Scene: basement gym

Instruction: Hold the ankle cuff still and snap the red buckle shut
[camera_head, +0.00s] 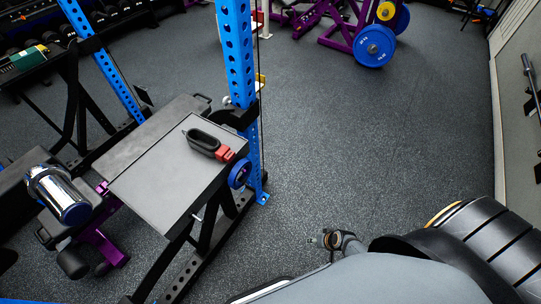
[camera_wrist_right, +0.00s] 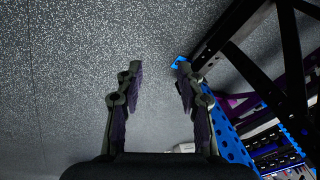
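The black ankle cuff (camera_head: 203,140) lies on a grey mat on a flat-topped stand in the head view. Its red buckle (camera_head: 225,154) is at the cuff's lower right end, near the right edge of the top. The buckle is too small to tell whether it is closed. My right gripper (camera_wrist_right: 158,74) is open in the right wrist view, its two fingers apart with nothing between them. It faces the speckled floor, and the cuff is not visible there. My left gripper is not in view, and no gripper touches the cuff.
The grey-topped stand (camera_head: 150,185) has a blue perforated upright (camera_head: 238,60) right behind the cuff. A chrome cylinder with a blue end (camera_head: 60,194) is at the left. Blue weight plates (camera_head: 374,46) stand far back. The floor (camera_head: 370,150) right of the stand is clear.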

